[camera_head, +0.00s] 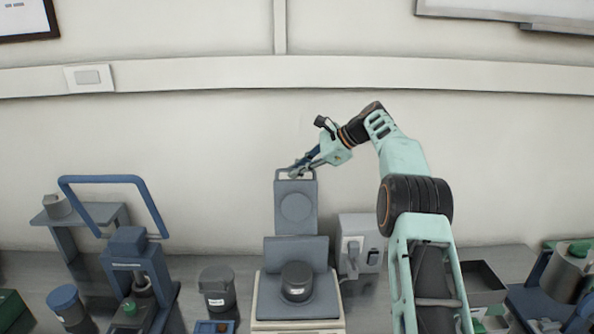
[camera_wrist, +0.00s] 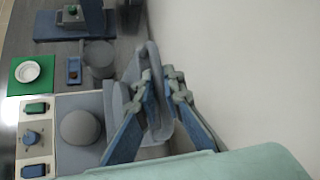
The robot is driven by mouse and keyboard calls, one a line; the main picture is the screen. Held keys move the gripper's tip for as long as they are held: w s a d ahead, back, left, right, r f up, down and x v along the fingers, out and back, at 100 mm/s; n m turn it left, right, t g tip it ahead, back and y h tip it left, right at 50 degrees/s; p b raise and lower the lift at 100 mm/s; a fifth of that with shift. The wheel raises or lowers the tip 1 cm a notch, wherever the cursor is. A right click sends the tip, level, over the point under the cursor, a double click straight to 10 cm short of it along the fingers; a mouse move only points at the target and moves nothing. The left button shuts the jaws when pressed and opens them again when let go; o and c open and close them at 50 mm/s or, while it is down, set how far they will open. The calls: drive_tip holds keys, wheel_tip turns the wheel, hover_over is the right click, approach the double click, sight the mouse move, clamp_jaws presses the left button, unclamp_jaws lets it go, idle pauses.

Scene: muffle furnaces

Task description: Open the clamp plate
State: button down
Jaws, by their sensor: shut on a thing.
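The grey clamp plate (camera_head: 296,208) stands upright above the bench device (camera_head: 298,312) in the middle, with a round disc on its face and a loop handle (camera_head: 296,174) at its top. My gripper (camera_head: 300,168) is at that handle and shut on it. In the wrist view, the blue and grey fingers of my gripper (camera_wrist: 166,88) lie on either side of the handle and the plate shows nearly edge-on. A dark round piece (camera_head: 297,281) sits on the device's lower plate. The exact finger contact is partly hidden.
A blue-handled press (camera_head: 130,255) stands to the left, with a dark lidded jar (camera_head: 217,288) between it and the device. A grey box with a switch (camera_head: 360,245) stands right behind the device. The wall is close behind the plate.

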drive_tip(key=shift+f, duration=0.15)
drive_tip(key=c, duration=2)
unclamp_jaws()
drive_tip(key=shift+c, duration=0.2)
drive_tip(key=shift+d, duration=0.1)
drive_tip(key=v, duration=1.2)
